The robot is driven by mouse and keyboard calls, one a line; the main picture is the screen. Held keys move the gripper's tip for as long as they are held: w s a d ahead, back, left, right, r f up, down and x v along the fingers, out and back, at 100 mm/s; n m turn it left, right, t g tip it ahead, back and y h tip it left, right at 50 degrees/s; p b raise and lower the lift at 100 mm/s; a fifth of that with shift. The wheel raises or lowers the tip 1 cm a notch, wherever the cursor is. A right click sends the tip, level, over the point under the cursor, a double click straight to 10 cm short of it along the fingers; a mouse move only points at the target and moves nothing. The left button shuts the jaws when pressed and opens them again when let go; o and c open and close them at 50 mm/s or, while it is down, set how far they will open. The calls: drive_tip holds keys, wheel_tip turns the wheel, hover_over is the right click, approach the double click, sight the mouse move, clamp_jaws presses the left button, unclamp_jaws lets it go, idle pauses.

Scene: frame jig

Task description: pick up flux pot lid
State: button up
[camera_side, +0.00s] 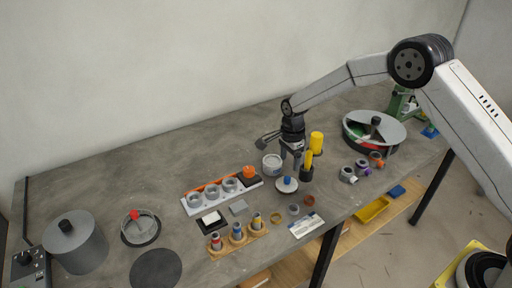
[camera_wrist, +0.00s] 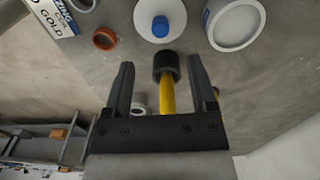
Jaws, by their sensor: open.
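The flux pot lid, a white disc with a blue knob (camera_side: 287,186), lies on the grey table below and slightly left of my gripper (camera_side: 297,162). In the wrist view the lid (camera_wrist: 144,24) is at the top centre, ahead of my fingertips (camera_wrist: 161,66) and apart from them. My gripper is open, with both dark fingers spread. A black-and-yellow tool (camera_wrist: 168,95) shows between the fingers in that view; I cannot tell whether it touches them. A white round pot (camera_wrist: 235,38), seemingly open, stands right of the lid; it also shows in the side view (camera_side: 271,166).
An orange ring (camera_wrist: 104,39) and a white label card (camera_side: 306,225) are near the lid. The tool (camera_side: 307,168) and a yellow cylinder (camera_side: 316,142) stand close by my gripper. A rack of cups (camera_side: 192,208) is to the left, a large round bin (camera_side: 352,138) to the right.

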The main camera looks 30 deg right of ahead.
sight(287, 178)
drive_tip(key=shift+f, duration=0.1)
drive_tip(key=shift+f, duration=1.2)
drive_tip(key=shift+f, duration=0.1)
drive_tip(key=shift+a+f, duration=0.1)
drive_tip(key=shift+f, duration=2.4)
clamp_jaws()
